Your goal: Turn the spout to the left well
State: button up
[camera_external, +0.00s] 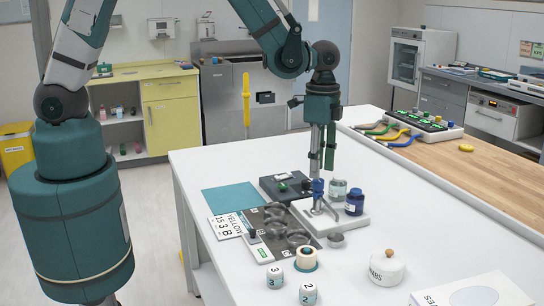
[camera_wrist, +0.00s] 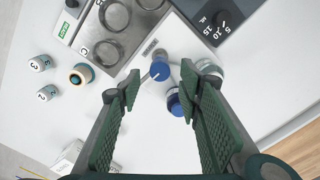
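The spout fixture (camera_external: 318,205) is a thin metal post with a blue top on a white base plate (camera_external: 350,220). Its blue cap (camera_wrist: 160,71) shows from above in the wrist view, with a short grey part beside it; which way the spout outlet points is hard to tell. A dark tray (camera_external: 248,238) with several round clear wells stands to its left in the external view; wells (camera_wrist: 101,52) also show at upper left in the wrist view. My gripper (camera_wrist: 160,88) is open and empty, pointing down above the blue cap, which appears between its fingers.
A blue bottle (camera_external: 354,203) and a clear jar (camera_external: 338,191) stand close beside the spout. A dark dial box (camera_external: 270,190) is behind.

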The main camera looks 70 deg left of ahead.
jog(key=shift+f, duration=1.8)
grip_shut()
